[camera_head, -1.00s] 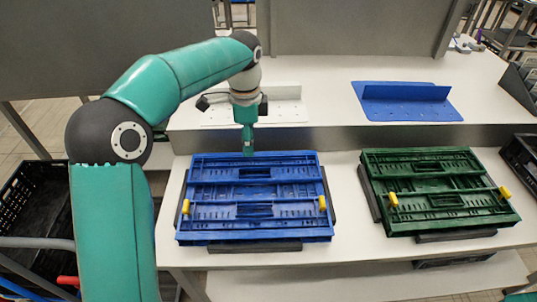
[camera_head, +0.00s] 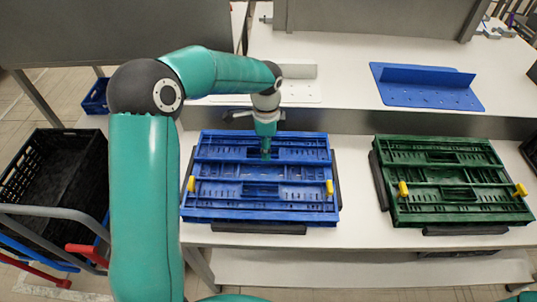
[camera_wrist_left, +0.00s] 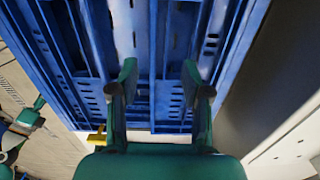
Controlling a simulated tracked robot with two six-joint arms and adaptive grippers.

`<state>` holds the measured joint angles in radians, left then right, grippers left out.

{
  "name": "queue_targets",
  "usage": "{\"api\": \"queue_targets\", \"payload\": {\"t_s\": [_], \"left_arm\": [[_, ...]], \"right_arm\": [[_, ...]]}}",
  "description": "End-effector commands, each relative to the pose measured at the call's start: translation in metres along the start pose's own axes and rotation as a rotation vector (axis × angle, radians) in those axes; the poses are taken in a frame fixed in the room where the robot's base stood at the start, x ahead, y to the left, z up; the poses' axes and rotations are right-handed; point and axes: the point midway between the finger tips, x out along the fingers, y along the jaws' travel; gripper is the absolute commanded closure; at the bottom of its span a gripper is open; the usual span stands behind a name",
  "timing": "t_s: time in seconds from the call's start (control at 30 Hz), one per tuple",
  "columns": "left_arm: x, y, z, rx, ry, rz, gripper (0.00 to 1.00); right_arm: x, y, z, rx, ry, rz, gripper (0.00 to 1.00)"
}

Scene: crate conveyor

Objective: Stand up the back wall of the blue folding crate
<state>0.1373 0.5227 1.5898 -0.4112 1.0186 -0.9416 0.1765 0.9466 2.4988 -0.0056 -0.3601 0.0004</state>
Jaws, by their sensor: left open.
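The blue folding crate (camera_head: 262,215) lies folded flat on the white table, with its walls folded down and a yellow latch at each side. Its back wall panel (camera_head: 215,147) lies flat along the far side. My left gripper (camera_head: 266,155) points down over this back part, near its middle. In the left wrist view the blue crate (camera_wrist_left: 80,60) fills the space under my left gripper (camera_wrist_left: 160,75), whose two fingers are apart with nothing between them. Whether the fingertips touch the crate I cannot tell. My right gripper is out of view.
A green folded crate (camera_head: 450,205) lies to the right on the same table. Behind, a raised white shelf holds a blue bracket plate (camera_head: 430,93) and a white one (camera_head: 300,90). A black crate (camera_head: 55,185) stands on a cart at the left. White table shows between the two crates.

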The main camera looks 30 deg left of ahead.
Motion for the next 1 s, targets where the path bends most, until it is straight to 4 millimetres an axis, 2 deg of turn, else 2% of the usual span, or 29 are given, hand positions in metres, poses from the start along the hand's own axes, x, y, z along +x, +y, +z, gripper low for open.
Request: {"api": "queue_targets", "payload": {"t_s": [0.1,0.23,0.63,0.9,1.0], "left_arm": [[0.019,0.001,0.0,-0.001,0.0,0.003,0.52],[0.032,0.0,0.001,0.0,-0.001,0.002,0.52],[0.038,0.0,0.001,-0.001,0.001,0.0,0.52],[0.037,0.0,0.001,-0.001,0.001,-0.001,0.97],[0.037,0.0,0.001,-0.001,0.001,-0.001,1.0]], "right_arm": [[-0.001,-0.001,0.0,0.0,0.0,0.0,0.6],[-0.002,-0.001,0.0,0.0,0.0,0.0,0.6],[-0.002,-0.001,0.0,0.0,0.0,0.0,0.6],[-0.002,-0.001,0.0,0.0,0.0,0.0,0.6],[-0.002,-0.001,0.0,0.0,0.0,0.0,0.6]]}}
